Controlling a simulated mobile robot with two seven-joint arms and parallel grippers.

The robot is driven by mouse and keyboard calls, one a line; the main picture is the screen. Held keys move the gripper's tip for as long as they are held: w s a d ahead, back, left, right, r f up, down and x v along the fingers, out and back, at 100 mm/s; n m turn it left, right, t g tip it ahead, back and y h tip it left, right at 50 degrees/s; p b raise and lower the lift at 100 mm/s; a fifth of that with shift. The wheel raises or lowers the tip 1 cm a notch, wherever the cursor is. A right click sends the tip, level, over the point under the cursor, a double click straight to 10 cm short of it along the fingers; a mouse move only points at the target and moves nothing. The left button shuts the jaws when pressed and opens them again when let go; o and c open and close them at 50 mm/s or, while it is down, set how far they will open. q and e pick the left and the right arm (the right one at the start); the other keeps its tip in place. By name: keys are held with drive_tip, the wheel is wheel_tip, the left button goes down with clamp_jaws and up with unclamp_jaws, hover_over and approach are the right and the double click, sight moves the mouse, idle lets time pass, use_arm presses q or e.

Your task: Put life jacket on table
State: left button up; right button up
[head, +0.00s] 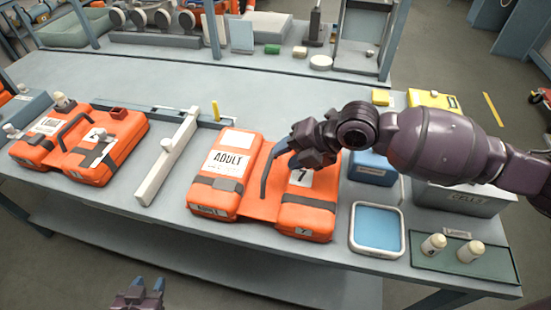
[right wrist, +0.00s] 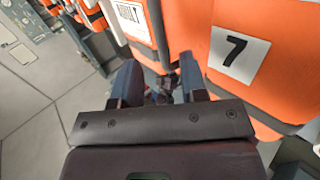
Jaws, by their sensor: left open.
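An orange life jacket (head: 263,207) marked "ADULT" and "7" lies flat on the table (head: 115,222), near its front edge. A dark handle (head: 266,172) rises from its middle. My right gripper (head: 284,154) is over the jacket at the handle's upper end. In the right wrist view its fingers (right wrist: 160,82) stand apart beside the orange jacket (right wrist: 245,25); whether they touch the handle is unclear. A second orange life jacket (head: 55,150) lies on the table at the left. My left gripper (head: 139,294) is open and empty below the table's front edge.
A pale divider bar (head: 168,155) stands between the two jackets. Right of the near jacket are a blue-lined tray (head: 377,228), a blue box (head: 371,170) and a green mat (head: 490,262) with two white bottles. A grey bin (head: 463,199) stands behind the mat.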

use_arm(q)
drive_tip(key=shift+s+f, duration=0.2)
drive_tip(key=shift+s, duration=0.1)
use_arm(e)
drive_tip(key=v, duration=0.6)
use_arm(q)
drive_tip(key=shift+w, duration=0.15)
